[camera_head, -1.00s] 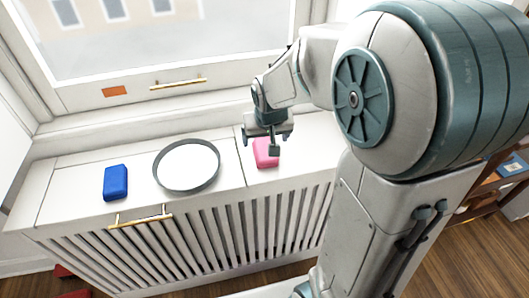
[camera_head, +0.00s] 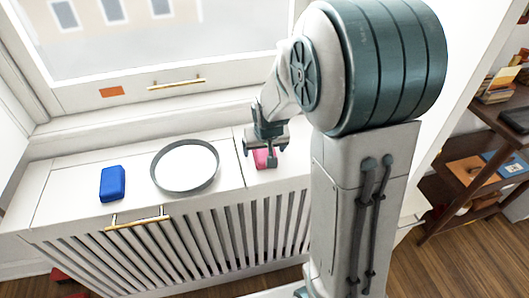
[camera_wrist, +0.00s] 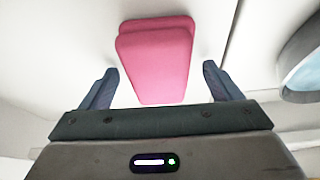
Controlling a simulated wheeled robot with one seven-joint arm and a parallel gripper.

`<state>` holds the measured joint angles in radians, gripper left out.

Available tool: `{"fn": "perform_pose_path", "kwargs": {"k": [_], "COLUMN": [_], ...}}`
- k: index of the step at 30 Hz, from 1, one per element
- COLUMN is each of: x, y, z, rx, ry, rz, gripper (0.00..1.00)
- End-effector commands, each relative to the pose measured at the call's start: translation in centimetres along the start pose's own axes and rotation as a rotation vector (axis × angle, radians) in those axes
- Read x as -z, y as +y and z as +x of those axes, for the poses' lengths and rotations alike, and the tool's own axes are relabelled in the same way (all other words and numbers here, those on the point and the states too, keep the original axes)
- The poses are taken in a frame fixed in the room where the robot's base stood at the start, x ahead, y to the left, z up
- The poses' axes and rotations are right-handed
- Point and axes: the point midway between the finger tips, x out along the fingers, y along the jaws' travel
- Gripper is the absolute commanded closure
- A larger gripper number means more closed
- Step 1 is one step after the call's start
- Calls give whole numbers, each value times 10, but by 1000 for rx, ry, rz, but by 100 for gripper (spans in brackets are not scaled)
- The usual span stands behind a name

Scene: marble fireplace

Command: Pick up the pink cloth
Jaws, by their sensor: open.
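The pink cloth (camera_head: 263,158) lies folded on the white radiator cover (camera_head: 75,180) under the window, right of the round tray. In the head view my gripper hides part of it. In the wrist view the cloth (camera_wrist: 158,55) is a thick pink block, ahead of and between the two fingers. My gripper (camera_head: 262,152) is open, its fingers pointing down over the cloth. In the wrist view the finger tips (camera_wrist: 160,82) stand to either side of the cloth's near end, with gaps on both sides. I cannot tell the exact height above the surface.
A round dark-rimmed tray (camera_head: 160,183) sits left of the cloth, and a blue block (camera_head: 112,184) further left. The window frame (camera_head: 60,100) rises behind the cover. A brown shelf (camera_head: 470,185) with books stands at the right.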

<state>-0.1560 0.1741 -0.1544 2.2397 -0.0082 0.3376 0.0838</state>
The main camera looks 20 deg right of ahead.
Motion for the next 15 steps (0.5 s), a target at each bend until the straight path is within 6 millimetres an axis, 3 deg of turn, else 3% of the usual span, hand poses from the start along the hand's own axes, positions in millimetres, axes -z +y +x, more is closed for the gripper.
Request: {"fn": "perform_pose_path", "kwargs": {"k": [10, 15], "x": [-2, -2], "y": [0, 0], "z": [4, 3], "rx": [0, 0], "ry": [0, -1], "rz": [0, 0], "gripper": [15, 63]}}
